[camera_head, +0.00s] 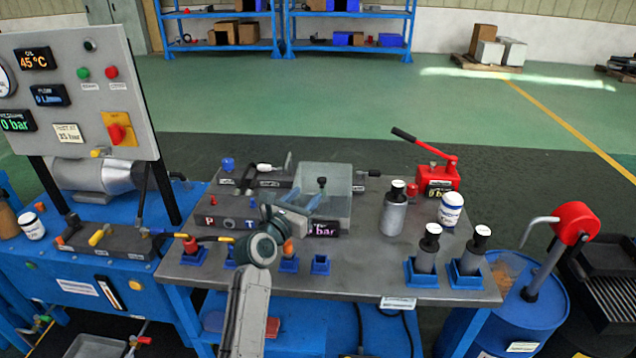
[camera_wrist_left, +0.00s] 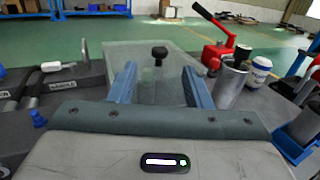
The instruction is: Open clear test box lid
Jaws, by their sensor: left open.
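The clear test box (camera_head: 338,206) stands closed on the grey bench, and its flat clear lid (camera_head: 328,170) carries a black knob (camera_head: 322,182). In the left wrist view the lid (camera_wrist_left: 135,48) lies ahead of me and the knob (camera_wrist_left: 159,52) stands upright between the lines of my fingers. My left gripper (camera_head: 301,198) is open, with its two blue fingers spread at the near side of the box. In the left wrist view my left gripper (camera_wrist_left: 158,80) shows nothing held. I cannot tell the exact gap from fingertips to knob. My right gripper is out of view.
A red hand pump (camera_head: 440,175) stands right of the box. A grey cylinder (camera_head: 394,214) and a white jar (camera_head: 451,209) stand nearer right. Blue holders (camera_head: 422,276) line the front edge. A gauge panel (camera_head: 85,95) rises at left.

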